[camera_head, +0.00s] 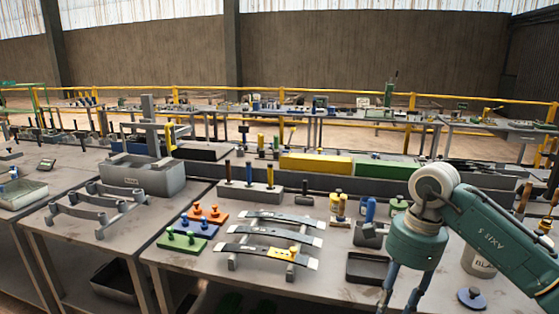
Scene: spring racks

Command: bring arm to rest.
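My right arm (495,235) comes in from the right, teal with a white joint. Its gripper (397,298) points down over the front right of the near table (195,268). The two fingers stand apart with nothing seen between them, and they run to the bottom edge of the view. My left arm and gripper are not in view.
A spring rack (232,264) carries several leaf springs, one with a yellow block (284,253). Left of it are orange (205,213), blue and green knobbed blocks. A black tray (368,268) lies left of the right gripper. A dark round knob (471,297) and a canister (478,262) stand right.

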